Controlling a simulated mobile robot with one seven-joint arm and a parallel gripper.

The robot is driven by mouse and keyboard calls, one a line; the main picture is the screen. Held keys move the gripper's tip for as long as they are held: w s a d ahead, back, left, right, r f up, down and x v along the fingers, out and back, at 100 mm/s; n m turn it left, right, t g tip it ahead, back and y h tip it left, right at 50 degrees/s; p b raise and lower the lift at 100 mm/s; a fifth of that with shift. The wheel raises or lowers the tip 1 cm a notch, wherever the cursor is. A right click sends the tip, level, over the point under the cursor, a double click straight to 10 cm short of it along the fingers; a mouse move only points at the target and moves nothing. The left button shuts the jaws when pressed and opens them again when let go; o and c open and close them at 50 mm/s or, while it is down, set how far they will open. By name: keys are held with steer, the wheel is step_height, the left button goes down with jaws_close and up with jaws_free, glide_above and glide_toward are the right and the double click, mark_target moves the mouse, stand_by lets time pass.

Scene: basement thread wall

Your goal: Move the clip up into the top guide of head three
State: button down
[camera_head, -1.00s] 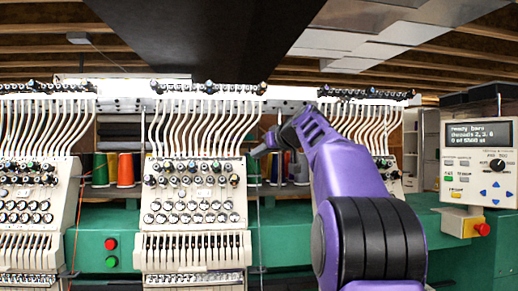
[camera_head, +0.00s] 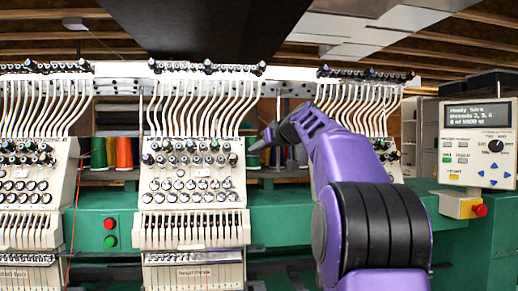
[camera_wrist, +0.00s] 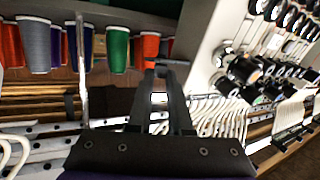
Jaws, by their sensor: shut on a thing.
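Head three (camera_head: 195,190) is the middle sewing head, with its name on the lower plate (camera_head: 194,272). Its top guide (camera_head: 208,68) is the row of dark pieces on the upper rail, where the white tubes end. My gripper (camera_head: 257,147) is just right of head three, level with its upper knobs and well below the top guide. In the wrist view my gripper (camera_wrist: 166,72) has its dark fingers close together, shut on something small. I take this to be the clip, but its outline is mostly hidden by the fingers. A pale patch between them may be background.
Thread cones, one of them orange (camera_head: 124,152), stand on a shelf behind the heads. White tubes (camera_head: 200,105) crowd the space above head three. Another head is at the left, and one is partly behind my arm. A control panel (camera_head: 480,140) stands at the right.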

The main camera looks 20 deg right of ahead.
stand_by(0.4)
steer(key=c, duration=0.8)
jaws_free()
steer(key=shift+o, duration=0.2)
steer(key=shift+s, duration=0.15)
steer(key=b+v, duration=0.3)
steer(key=v, duration=1.4)
steer(key=shift+s, duration=0.15)
